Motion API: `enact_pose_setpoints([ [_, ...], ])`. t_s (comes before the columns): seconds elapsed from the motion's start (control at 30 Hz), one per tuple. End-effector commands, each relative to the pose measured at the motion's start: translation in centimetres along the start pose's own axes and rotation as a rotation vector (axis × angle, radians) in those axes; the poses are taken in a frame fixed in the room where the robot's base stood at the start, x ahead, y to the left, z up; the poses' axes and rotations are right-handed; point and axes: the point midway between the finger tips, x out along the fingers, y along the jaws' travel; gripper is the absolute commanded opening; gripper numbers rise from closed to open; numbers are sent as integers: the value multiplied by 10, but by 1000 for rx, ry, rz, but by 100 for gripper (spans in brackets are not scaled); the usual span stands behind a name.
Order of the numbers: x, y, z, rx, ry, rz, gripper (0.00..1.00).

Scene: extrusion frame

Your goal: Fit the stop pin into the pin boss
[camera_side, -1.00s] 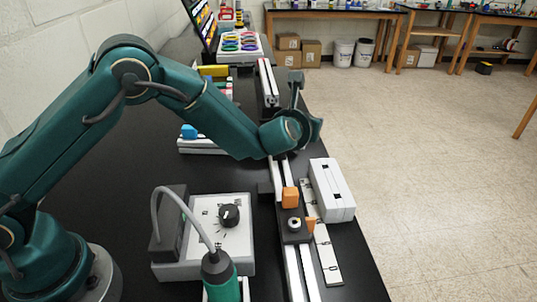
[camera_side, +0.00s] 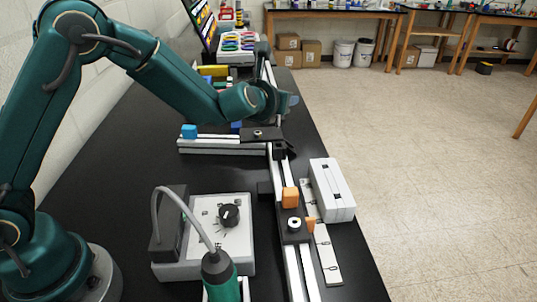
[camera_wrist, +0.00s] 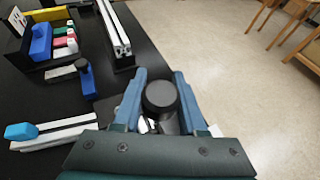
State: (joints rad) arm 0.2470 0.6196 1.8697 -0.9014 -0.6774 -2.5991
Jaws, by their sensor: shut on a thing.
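In the wrist view my gripper (camera_wrist: 160,98) has its two blue fingers on either side of a dark, round-headed cylinder (camera_wrist: 160,92), which looks like the stop pin, and is shut on it. The pin's lower end is hidden. In the side view my gripper (camera_side: 284,102) is above the far part of the rail; the pin cannot be made out there. A dark block with a white-ringed hole (camera_side: 293,224) sits on the near part of the rail, beside orange pieces. It may be the pin boss, but I cannot tell for sure. My gripper is well apart from it.
A black plate with a metal ring (camera_side: 258,133) lies where a side rail meets the long rail. A white block (camera_side: 332,190) and a marked strip (camera_side: 325,252) lie right of the rail. A grey control box (camera_side: 222,238) stands left. Bins (camera_wrist: 52,42) stand behind.

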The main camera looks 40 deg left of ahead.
Motion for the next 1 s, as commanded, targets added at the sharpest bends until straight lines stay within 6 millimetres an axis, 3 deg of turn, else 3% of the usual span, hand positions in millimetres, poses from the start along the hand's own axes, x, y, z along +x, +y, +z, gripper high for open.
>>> enact_pose_setpoints([
  [0.43,-5,-4,1,0,0,1,0],
  [1.0,10,-4,-36,0,0,1,0],
])
